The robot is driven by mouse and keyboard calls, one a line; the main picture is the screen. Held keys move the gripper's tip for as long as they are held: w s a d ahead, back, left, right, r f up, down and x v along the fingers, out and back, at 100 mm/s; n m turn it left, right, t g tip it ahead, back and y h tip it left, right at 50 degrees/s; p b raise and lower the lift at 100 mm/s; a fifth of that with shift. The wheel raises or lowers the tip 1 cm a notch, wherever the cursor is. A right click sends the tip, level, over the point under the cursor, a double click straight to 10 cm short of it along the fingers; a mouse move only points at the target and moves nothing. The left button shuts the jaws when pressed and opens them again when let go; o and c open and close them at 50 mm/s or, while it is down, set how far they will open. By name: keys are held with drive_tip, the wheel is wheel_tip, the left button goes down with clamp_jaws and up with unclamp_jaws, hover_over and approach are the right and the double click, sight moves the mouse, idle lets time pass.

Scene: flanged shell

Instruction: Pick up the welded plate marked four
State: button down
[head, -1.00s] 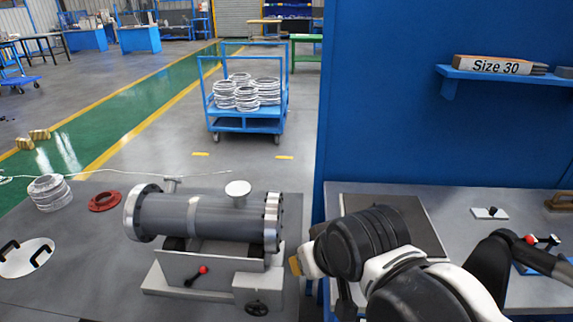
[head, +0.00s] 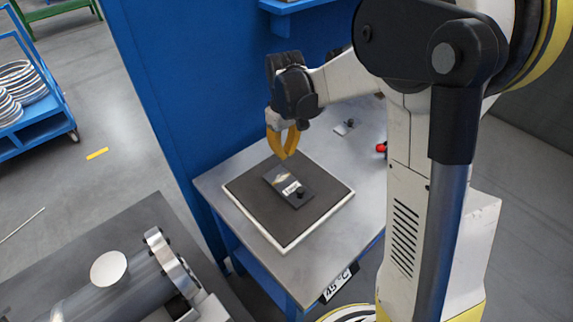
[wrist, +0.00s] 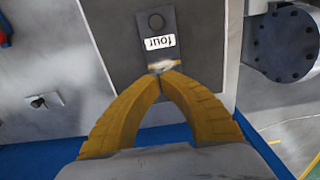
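The welded plate (head: 279,181) is a dark grey rectangle with a white label and a round dark knob, lying on the dark square pad. In the wrist view the label on the plate (wrist: 160,24) reads "four", upside down, and a pale, yellowish weld-like patch shows at its near end. My gripper (head: 286,156) has yellow fingers and points down just above the far end of the plate. In the wrist view the fingertips of my gripper (wrist: 160,76) meet beside the plate's near end. Nothing shows between them, and the plate appears to lie flat.
The dark pad (head: 245,196) has a pale border and sits on a grey workbench (head: 216,182). A small fitting (head: 343,127) lies at the back. A blue wall (head: 190,90) stands behind the bench. A flanged cylinder (head: 125,285) is at lower left.

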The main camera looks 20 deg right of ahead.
sight(294, 187)
wheel_tip(294, 187, down, 11)
drive_tip(key=b, duration=0.4)
drive_tip(key=s, duration=0.1)
drive_tip(key=s+d+b, duration=0.1)
drive_tip(key=shift+s+d+r, duration=0.1)
drive_tip(key=shift+s+r, duration=0.1)
drive_tip(key=shift+s, duration=0.1)
drive_tip(key=shift+s+d, duration=0.15)
drive_tip(key=shift+s, duration=0.35)
drive_tip(key=s+d, duration=0.1)
drive_tip(key=s, duration=0.3)
drive_tip(key=s+d, duration=0.2)
drive_tip(key=s, duration=0.2)
drive_tip(key=s+d, duration=0.2)
drive_tip(key=s, duration=0.2)
drive_tip(key=shift+w+r, duration=0.1)
